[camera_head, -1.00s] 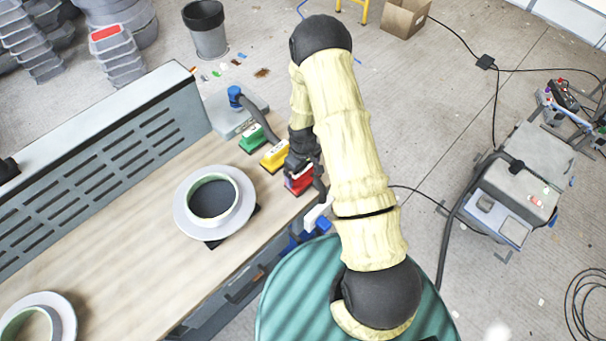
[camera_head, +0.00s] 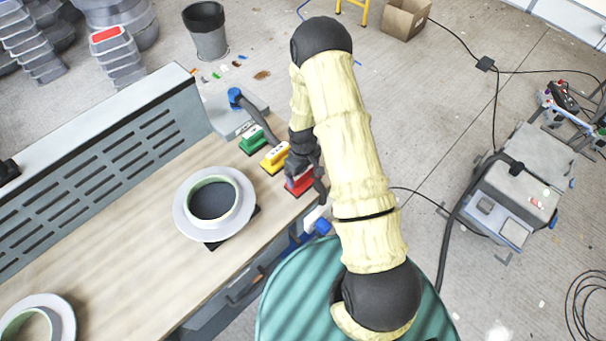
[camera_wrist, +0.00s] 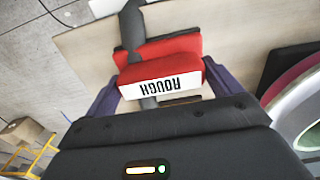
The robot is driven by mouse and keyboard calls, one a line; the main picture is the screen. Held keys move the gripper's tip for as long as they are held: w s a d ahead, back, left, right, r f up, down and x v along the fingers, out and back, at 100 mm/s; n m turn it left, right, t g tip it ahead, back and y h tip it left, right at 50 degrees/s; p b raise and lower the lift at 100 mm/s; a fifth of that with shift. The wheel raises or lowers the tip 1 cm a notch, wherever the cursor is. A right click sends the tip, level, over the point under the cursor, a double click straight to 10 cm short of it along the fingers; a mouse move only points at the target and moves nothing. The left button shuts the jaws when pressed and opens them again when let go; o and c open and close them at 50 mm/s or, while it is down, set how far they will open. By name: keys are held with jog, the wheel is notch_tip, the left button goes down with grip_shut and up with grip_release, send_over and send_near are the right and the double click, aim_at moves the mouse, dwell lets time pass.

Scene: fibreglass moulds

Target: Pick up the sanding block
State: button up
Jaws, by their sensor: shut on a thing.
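The red sanding block (camera_head: 298,185) is by the front edge of the wooden bench (camera_head: 130,245), at the near end of a row of blocks. In the wrist view the red block (camera_wrist: 190,70) has a white label reading ROUGH and sits between my purple fingers. My gripper (camera_wrist: 160,86) is shut on it. In the head view my gripper (camera_head: 304,172) is partly hidden by my wrist. I cannot tell whether the block touches the bench.
A yellow block (camera_head: 276,158) and a green block (camera_head: 252,142) lie beside it, with a grey blue-capped hose tool (camera_head: 255,112) beyond. A round mould (camera_head: 178,210) stands to the left. A grey machine (camera_head: 510,190) stands on the floor at right.

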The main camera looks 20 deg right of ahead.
notch_tip(320, 180, up, 10)
jog(key=b, duration=0.3)
dwell(0.6)
jog(key=o, duration=0.6)
jog(key=shift+c, duration=0.2)
jog(key=c, duration=0.4)
jog(key=shift+o, duration=0.2)
jog(key=shift+f, duration=0.1)
